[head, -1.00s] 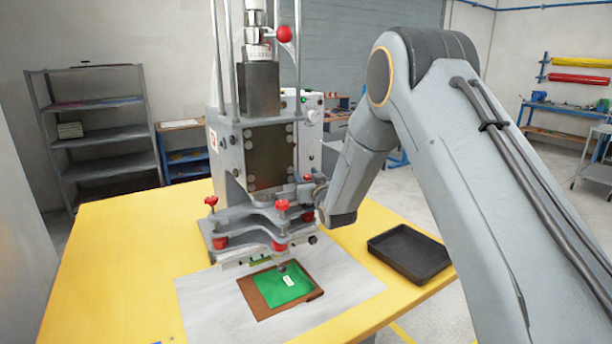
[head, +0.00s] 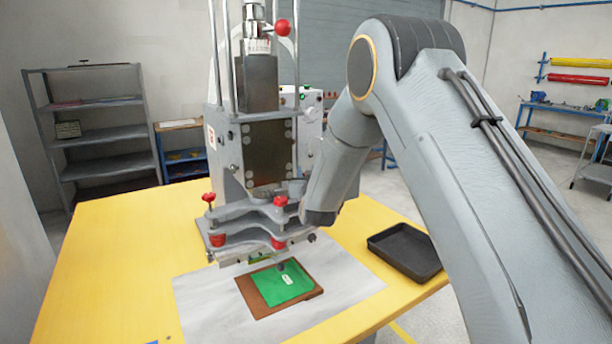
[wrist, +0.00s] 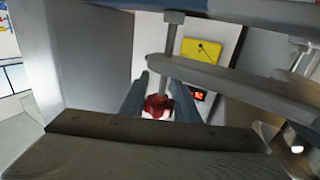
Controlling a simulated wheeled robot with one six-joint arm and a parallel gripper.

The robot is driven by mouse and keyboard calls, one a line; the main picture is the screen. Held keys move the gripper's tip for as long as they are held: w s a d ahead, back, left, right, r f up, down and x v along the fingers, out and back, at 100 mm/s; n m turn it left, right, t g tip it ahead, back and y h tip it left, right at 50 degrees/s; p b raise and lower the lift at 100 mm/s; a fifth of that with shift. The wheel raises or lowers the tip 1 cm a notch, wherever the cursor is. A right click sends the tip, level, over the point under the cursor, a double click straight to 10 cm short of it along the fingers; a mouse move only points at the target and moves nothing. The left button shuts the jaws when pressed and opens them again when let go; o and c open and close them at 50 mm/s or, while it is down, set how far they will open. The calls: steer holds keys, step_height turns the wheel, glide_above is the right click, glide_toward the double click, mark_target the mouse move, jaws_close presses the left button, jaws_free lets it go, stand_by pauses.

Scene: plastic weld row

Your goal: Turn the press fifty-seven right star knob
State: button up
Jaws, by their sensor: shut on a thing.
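The press (head: 263,150) stands on the yellow table. Its clamp plates (head: 245,228) carry red star knobs on the left (head: 208,197) and on the right (head: 280,201), with more red knobs below. In the wrist view, my gripper (wrist: 158,103) is shut on a red star knob (wrist: 157,106), one finger on each side, with a grey post rising above it. In the head view the end of my arm is close beside the right upper knob, and my forearm hides the fingers. I cannot tell from the head view alone which knob they hold.
A grey bar (wrist: 230,80) crosses the wrist view close above and right of the fingers. A green sheet (head: 283,284) on a brown board lies below the clamp plates. A black tray (head: 404,251) stands at right. The table's left side is clear.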

steer(key=shift+d+h, duration=0.1)
steer(key=shift+h, duration=0.2)
steer(key=o, duration=1)
steer(key=shift+y, duration=0.6)
